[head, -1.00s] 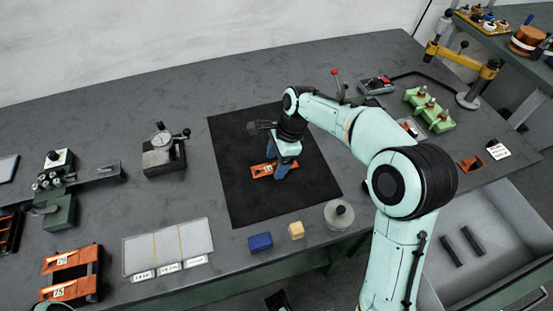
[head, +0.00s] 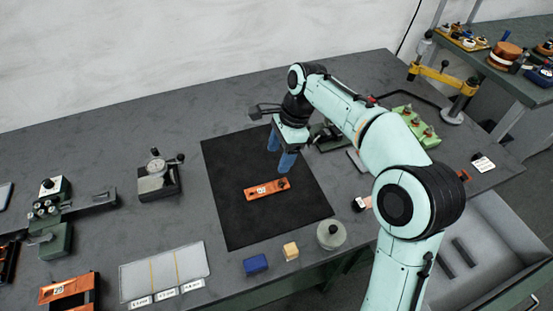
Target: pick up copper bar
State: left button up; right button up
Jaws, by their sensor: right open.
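A flat copper bar (head: 264,190) with a white number label and a dark spot near its right end lies on the black mat (head: 230,225). My right gripper (head: 281,158) points down with blue fingers, above and just behind the bar's right end. It is open, and nothing shows between its fingers. It looks apart from the bar. More copper pieces (head: 68,291) with a label lie at the lower left. My left gripper does not show.
A blue block (head: 255,263), a yellow block (head: 291,251) and a round grey weight (head: 331,235) stand along the front edge. A dial gauge (head: 158,180) stands left of the mat. A green block with knobs (head: 418,128) is at the right. The mat's left part is clear.

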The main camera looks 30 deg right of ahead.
aim_at(267, 189)
jog(key=k, duration=1.5)
